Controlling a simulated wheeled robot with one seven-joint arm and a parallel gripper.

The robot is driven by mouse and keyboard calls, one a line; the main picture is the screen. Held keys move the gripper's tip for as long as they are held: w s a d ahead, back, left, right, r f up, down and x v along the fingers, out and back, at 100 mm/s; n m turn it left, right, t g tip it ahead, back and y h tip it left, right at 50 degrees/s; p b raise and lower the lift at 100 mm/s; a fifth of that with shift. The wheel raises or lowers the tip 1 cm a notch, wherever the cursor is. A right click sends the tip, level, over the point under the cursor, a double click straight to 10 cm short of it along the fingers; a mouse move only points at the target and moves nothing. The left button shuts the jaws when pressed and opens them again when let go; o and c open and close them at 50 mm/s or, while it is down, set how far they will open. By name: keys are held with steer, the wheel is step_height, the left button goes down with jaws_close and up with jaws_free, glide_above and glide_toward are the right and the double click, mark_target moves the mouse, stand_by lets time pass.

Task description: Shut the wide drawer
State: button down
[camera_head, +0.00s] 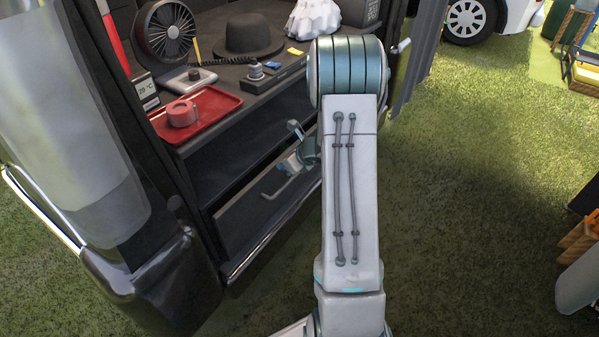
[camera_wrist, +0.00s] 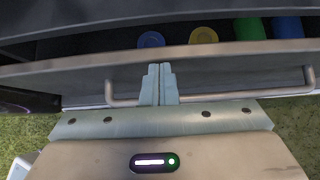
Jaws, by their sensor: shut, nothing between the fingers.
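The wide drawer shows in the wrist view as a pale grey-brown front (camera_wrist: 225,62) running across the picture. It is partly open, with a dark gap above its front edge. A long bar handle (camera_wrist: 240,93) is fixed to the front. My gripper (camera_wrist: 159,68) is shut and empty, its fingers together at the drawer front, left of the handle's middle. The fingers cover part of the bar; I cannot tell whether they touch it. In the head view, the handle (camera_head: 283,188) shows low in the dark cabinet, and my arm hides much of the drawer.
Blue (camera_wrist: 151,39), yellow (camera_wrist: 203,35) and green (camera_wrist: 250,29) things lie inside the drawer. Above, the counter holds a red tray (camera_head: 222,99) with a pink roll, a black hat (camera_head: 249,36) and a fan (camera_head: 166,30). Open grass (camera_head: 480,170) lies right of my arm.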

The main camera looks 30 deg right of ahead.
mark_target(275, 163)
steer(key=w, duration=0.1)
steer(key=w+a, duration=0.1)
steer(key=w, duration=0.1)
steer(key=shift+a, duration=0.3)
steer(key=shift+w+a+r, duration=0.1)
steer(key=shift+w+a, duration=0.05)
steer(key=shift+w, duration=0.1)
steer(key=shift+w+a+r, duration=0.1)
steer(key=shift+a, duration=0.05)
steer(key=shift+s+d, duration=0.2)
steer(key=shift+s, duration=0.1)
steer(key=s+d+r+p, duration=0.3)
steer(key=s+d+r, duration=0.2)
steer(key=s, duration=0.5)
steer(key=shift+r, duration=0.85)
